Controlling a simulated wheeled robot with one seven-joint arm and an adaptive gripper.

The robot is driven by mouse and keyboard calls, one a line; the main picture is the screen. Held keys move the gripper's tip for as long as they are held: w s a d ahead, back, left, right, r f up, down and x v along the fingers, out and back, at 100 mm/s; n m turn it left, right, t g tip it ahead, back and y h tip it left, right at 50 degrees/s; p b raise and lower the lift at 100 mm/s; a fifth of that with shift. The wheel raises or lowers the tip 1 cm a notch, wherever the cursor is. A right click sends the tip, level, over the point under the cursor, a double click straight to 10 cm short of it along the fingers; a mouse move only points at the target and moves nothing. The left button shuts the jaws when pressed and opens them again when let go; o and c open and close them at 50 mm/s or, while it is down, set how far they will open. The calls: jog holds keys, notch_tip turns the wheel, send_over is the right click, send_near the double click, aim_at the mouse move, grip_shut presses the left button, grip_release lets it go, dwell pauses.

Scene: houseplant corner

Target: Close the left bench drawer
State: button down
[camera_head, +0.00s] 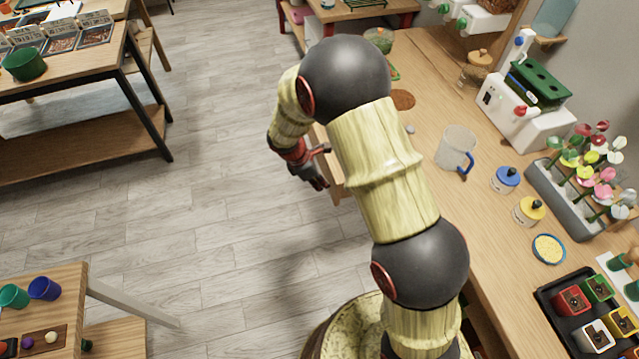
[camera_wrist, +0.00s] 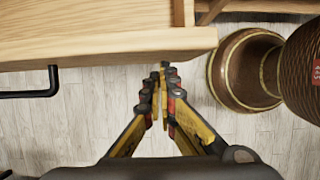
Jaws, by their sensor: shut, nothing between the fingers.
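My gripper (camera_head: 319,183) is at the left edge of the bench, partly hidden by my arm in the head view. In the wrist view my gripper (camera_wrist: 163,68) has its fingers together and empty, with the tips at the edge of a pale wooden drawer front (camera_wrist: 110,45). I cannot tell whether they touch. A black bar handle (camera_wrist: 35,94) sticks out from that front at the left. In the head view a strip of the drawer (camera_head: 335,183) juts out from the bench beside my gripper; my arm hides the rest.
The bench top (camera_head: 440,205) carries a clear mug (camera_head: 456,148), lidded jars, a flower planter (camera_head: 570,200) and a black tray (camera_head: 548,298) with small pots. Grey floor (camera_head: 220,180) lies open left of the bench. Other tables stand at the far left.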

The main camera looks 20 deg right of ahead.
jog(key=d+p, duration=0.7)
jog(key=d, duration=1.8)
jog(key=shift+d, duration=0.15)
jog(key=shift+w+a, duration=0.1)
jog(key=shift+a, duration=0.35)
jog(key=a, duration=0.3)
jog(key=p+v, duration=0.3)
jog(key=v, duration=0.7)
jog(key=shift+a, duration=0.15)
